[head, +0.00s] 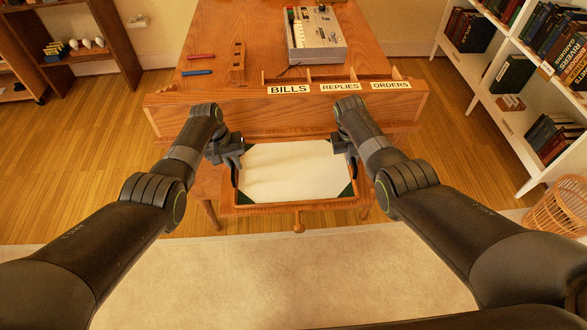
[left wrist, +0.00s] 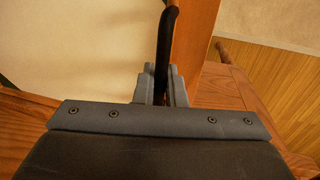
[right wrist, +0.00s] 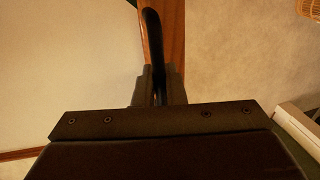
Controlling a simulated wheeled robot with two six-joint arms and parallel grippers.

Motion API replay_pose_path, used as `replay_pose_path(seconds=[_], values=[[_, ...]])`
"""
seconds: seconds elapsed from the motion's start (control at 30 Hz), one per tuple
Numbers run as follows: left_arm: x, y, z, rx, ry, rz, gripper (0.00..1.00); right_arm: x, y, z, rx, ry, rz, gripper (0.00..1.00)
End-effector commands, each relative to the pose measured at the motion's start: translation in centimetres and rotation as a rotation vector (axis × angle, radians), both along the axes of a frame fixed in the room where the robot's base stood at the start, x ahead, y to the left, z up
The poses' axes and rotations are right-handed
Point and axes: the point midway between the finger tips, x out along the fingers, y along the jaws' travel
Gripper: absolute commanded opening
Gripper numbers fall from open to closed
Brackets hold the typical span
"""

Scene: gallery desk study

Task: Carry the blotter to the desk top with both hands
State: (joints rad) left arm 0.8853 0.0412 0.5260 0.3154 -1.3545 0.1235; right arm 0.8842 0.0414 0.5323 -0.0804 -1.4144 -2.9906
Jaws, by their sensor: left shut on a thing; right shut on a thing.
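The blotter (head: 290,168) is a cream sheet with dark green corners. It lies flat in or just over the open wooden drawer (head: 270,208) at the desk front; I cannot tell if it touches the drawer bottom. My left gripper (head: 239,163) is shut on a black handle at its left side, and that handle shows in the left wrist view (left wrist: 164,45). My right gripper (head: 352,158) is shut on the handle at its right side, seen in the right wrist view (right wrist: 152,45). The desk top (head: 220,45) is beyond, higher up.
A wooden rack (head: 240,98) labelled BILLS, REPLIES and ORDERS runs along the desk's front. A grey machine (head: 316,38), a red stick (head: 201,57), a blue stick (head: 198,72) and a small wooden stand (head: 238,68) are on top. The desk top's left and right have bare room.

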Motion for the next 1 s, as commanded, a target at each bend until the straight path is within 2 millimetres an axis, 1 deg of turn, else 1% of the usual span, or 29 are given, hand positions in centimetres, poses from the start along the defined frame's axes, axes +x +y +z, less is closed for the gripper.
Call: replay_pose_path(seconds=[0.63,0.87,1.0], values=[[0.0,0.0,0.0,0.000,0.001,0.000,0.00,0.0,0.0,0.0,0.000,0.001,0.000,0.00],[0.0,0.0,0.3,0.000,-0.001,0.000,0.00,0.1,0.0,0.4,0.000,-0.002,0.000,0.00],[0.1,0.0,1.0,0.000,-0.002,-0.001,0.00,0.1,0.0,1.0,0.000,-0.002,0.000,0.00]])
